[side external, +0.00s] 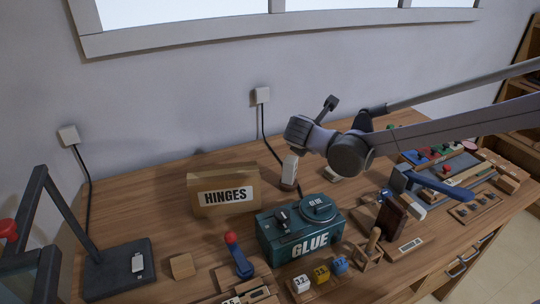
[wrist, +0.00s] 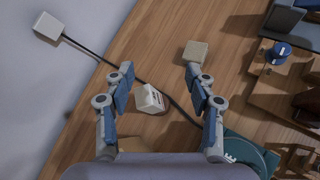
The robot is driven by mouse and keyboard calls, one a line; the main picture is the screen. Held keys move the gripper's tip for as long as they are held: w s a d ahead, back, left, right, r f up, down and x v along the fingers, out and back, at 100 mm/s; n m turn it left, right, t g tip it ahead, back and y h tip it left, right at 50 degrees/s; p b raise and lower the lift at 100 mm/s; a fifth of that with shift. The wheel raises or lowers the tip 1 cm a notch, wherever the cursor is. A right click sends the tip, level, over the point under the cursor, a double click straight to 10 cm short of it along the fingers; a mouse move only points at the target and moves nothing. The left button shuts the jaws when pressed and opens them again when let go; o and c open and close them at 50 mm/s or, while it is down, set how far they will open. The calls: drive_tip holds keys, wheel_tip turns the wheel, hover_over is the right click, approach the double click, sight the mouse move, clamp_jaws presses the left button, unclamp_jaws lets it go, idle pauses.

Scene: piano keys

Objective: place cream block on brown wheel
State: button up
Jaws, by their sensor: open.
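My gripper (wrist: 160,72) is open and empty, with its two fingers spread wide above the table; in the side view it hangs over the back of the table (side external: 313,120). A small cream-white block with dark marks (wrist: 151,98) shows between and below the fingers, apart from them. It looks like the upright pale block behind the green box in the side view (side external: 289,170). A plain beige block (wrist: 195,52) lies beyond the right fingertip; a pale piece in the side view (side external: 336,172) may be the same one. I cannot clearly make out a brown wheel.
A green GLUE box (side external: 298,236) and a cardboard HINGES box (side external: 222,194) stand nearby. A black cable (wrist: 85,52) runs from a wall outlet (wrist: 48,25) along the back. Tools and blocks crowd the right side. Bare wood (wrist: 150,45) shows between the fingertips.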

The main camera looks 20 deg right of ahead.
drive_tip(key=s+d+m+y, duration=0.3)
drive_tip(key=s+d+m, duration=0.1)
drive_tip(key=s+m, duration=0.7)
drive_tip(key=s+d+m+y, duration=0.4)
drive_tip(key=s+m, duration=0.7)
drive_tip(key=s, duration=0.5)
drive_tip(key=shift+d+f+g+y, duration=0.15)
drive_tip(key=shift+d+g+y, duration=0.2)
drive_tip(key=shift+d, duration=0.3)
drive_tip(key=shift+w, duration=0.1)
